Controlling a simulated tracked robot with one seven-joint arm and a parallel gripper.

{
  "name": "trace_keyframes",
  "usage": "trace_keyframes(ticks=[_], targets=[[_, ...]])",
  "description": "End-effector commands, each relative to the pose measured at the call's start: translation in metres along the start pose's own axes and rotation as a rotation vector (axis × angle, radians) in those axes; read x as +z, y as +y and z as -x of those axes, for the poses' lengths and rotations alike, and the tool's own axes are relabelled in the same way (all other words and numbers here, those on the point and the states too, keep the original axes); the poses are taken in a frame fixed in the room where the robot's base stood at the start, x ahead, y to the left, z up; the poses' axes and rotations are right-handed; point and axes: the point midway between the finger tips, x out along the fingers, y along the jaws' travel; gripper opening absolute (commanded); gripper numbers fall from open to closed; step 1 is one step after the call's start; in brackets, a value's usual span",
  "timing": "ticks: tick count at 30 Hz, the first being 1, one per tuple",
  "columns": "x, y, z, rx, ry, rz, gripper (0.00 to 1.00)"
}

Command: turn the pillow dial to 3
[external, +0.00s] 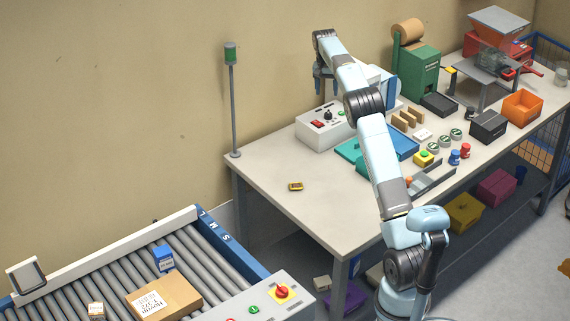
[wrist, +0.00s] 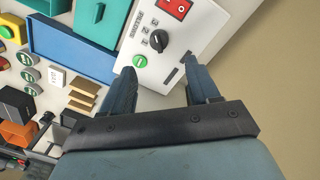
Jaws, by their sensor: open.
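The pillow dial is a black knob (wrist: 158,42) on the sloped face of a white control box (wrist: 126,48). Small marks sit beside it in the wrist view; I cannot read its setting for certain. In the external view the dial (external: 328,116) shows on the box (external: 312,134) at the table's back left. My gripper (wrist: 160,68) is open and empty, its two fingers apart, with the dial between and beyond their tips. In the external view my gripper (external: 326,90) hangs above the box, pointing down, apart from the dial.
The box also carries a red switch (wrist: 175,8) and a green button (wrist: 139,60). A blue tray (wrist: 70,58) and a teal tray (wrist: 97,20) lie beside it. A green machine (external: 416,70) stands right of the box. The table's left end is mostly clear around a small yellow object (external: 295,186).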

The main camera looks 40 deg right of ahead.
Motion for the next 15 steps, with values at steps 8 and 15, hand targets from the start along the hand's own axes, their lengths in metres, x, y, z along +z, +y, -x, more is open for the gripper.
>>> trace_keyframes(ticks=[8, 15], targets=[[-0.001, 0.000, 0.031, -0.001, 0.001, 0.000, 0.60], [0.000, 0.000, 0.035, 0.000, -0.001, 0.000, 0.60]])
